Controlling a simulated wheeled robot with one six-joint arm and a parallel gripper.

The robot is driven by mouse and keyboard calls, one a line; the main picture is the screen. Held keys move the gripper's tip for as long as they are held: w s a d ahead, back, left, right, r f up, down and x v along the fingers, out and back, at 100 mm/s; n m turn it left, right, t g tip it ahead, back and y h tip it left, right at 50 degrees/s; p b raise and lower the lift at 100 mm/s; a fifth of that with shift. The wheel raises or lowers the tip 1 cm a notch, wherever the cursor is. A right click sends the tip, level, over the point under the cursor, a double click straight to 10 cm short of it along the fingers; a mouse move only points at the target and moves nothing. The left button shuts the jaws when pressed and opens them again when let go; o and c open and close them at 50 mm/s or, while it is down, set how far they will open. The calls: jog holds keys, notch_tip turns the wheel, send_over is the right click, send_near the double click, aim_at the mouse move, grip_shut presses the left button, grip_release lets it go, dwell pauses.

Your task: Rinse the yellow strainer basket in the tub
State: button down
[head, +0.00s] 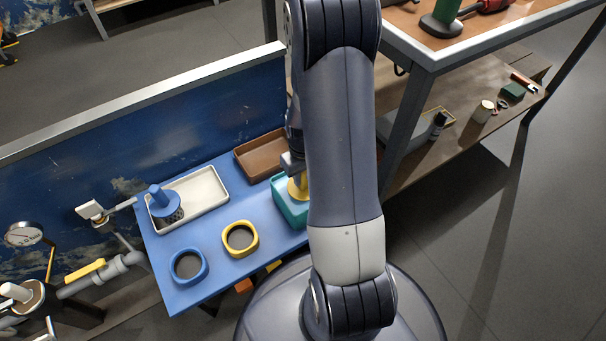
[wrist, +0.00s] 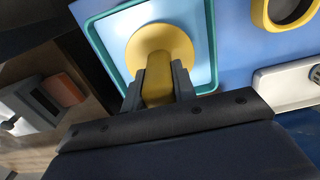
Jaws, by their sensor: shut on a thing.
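The yellow strainer basket (wrist: 160,80) is in my gripper (wrist: 158,92); the two dark fingers are shut on its yellow stem in the wrist view. Its round yellow top lies over the pale inside of the teal-rimmed tub (wrist: 207,50). In the head view the yellow strainer basket (head: 297,188) is at the teal tub (head: 286,207), partly hidden behind my arm. My gripper (head: 293,165) is above the tub. How deep the basket sits in the tub, and its lower part, cannot be seen.
The blue table holds a white tray (head: 212,205) with a blue strainer basket (head: 163,204), a brown tray (head: 258,158), a yellow ring holder (head: 240,239) and a blue ring holder (head: 188,267). A blue wall panel (head: 150,130) stands behind. A metal-framed bench (head: 415,50) is at right.

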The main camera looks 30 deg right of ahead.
notch_tip(320, 180, up, 13)
jog(key=p, duration=1)
jog(key=shift+f, duration=0.3)
